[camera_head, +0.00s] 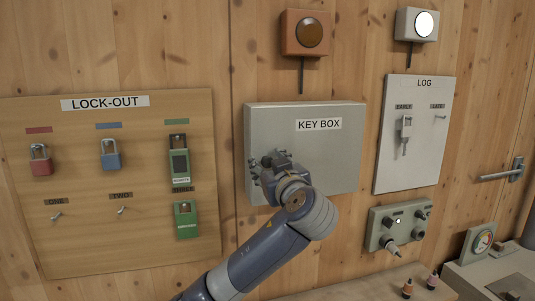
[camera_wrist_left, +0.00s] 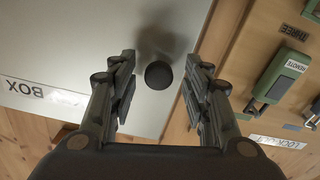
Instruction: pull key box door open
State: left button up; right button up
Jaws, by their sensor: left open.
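The key box (camera_head: 335,150) is a pale grey box labelled KEY BOX on the wooden wall, and its door looks shut. My left gripper (camera_head: 262,170) is in front of the door's left part and hides some of it in the head view. In the left wrist view the grey door (camera_wrist_left: 75,50) shows with a round black knob (camera_wrist_left: 158,75). The open fingers of my left gripper (camera_wrist_left: 160,82) stand on either side of the knob, with gaps on both sides. The knob is hidden in the head view. My right gripper is not in view.
The LOCK-OUT board (camera_head: 80,240) with padlocks and green tags hangs left of the key box. The LOG board (camera_head: 420,145) and a grey control box (camera_head: 380,213) are on the right.

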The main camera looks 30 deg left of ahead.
pick_arm(q)
jog(key=shift+w+a, duration=0.4)
jog(key=shift+w, duration=0.05)
grip_shut()
jog(key=shift+f, duration=0.1)
